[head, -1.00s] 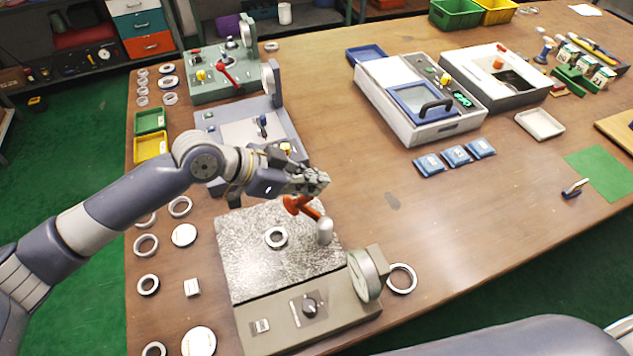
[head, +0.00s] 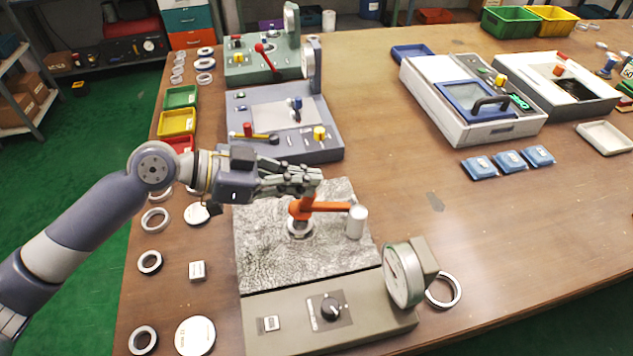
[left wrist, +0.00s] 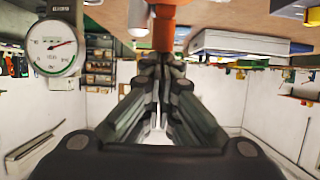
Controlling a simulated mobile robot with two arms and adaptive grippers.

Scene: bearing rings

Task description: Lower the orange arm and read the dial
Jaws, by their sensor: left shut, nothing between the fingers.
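The orange arm (head: 328,207) reaches left from a silver post (head: 356,221) on the speckled stone plate (head: 265,262). Its orange end stands over a metal ring (head: 300,228); I cannot tell whether they touch. My left gripper (head: 316,180) is shut and empty, just above that end. In the left wrist view the shut fingers (left wrist: 160,65) point at the orange part (left wrist: 163,30); contact is unclear. The round dial (head: 403,275) is seen at a slant in the head view. In the left wrist view the dial (left wrist: 52,45) shows a red needle pointing right; its figures are too small to read.
A knob (head: 331,309) sits on the device's front base. Loose rings and discs lie left of it, and a ring (head: 443,290) lies to its right. A blue-grey device (head: 235,125) stands behind. Blue packets (head: 510,161) lie at right, with bare table between.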

